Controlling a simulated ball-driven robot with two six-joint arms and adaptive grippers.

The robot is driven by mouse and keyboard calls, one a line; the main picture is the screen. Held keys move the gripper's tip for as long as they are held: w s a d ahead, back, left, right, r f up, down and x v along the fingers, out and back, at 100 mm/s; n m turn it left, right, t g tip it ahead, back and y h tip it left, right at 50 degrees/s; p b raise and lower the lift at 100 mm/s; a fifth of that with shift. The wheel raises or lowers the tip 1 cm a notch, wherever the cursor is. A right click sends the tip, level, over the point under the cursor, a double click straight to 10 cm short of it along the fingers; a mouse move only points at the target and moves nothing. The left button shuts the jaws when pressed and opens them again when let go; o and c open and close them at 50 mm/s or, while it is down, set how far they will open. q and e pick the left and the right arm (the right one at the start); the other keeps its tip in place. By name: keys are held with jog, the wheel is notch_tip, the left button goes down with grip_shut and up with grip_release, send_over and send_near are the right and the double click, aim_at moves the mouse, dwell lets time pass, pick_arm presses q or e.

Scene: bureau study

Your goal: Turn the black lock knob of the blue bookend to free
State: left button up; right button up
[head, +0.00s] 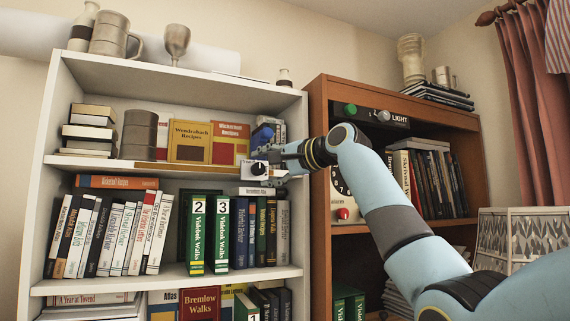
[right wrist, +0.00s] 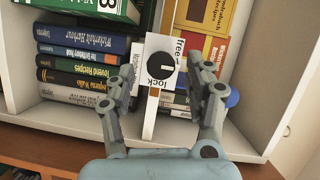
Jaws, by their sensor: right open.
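The black lock knob (right wrist: 160,70) sits on a white plate (right wrist: 155,48) lettered "free" and "lock" on the shelf edge. In the right wrist view it lies between my right gripper's (right wrist: 165,72) two fingers, which are open and apart from it on both sides. A small pale mark shows on the knob, but I cannot tell which word it points to. In the head view the knob (head: 258,168) is just left of my right gripper (head: 272,168). A blue part (head: 262,136), probably the bookend, shows above it, partly hidden. My left gripper is out of view.
Recipe books (head: 190,141) and a dark grey canister (head: 139,134) stand on the knob's shelf. A wooden cabinet (head: 318,150) with a green button (head: 350,109) stands close on the right.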

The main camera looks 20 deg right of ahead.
jog(key=v, duration=0.9)
jog(key=shift+s+d, duration=0.15)
jog(key=shift+s, duration=0.25)
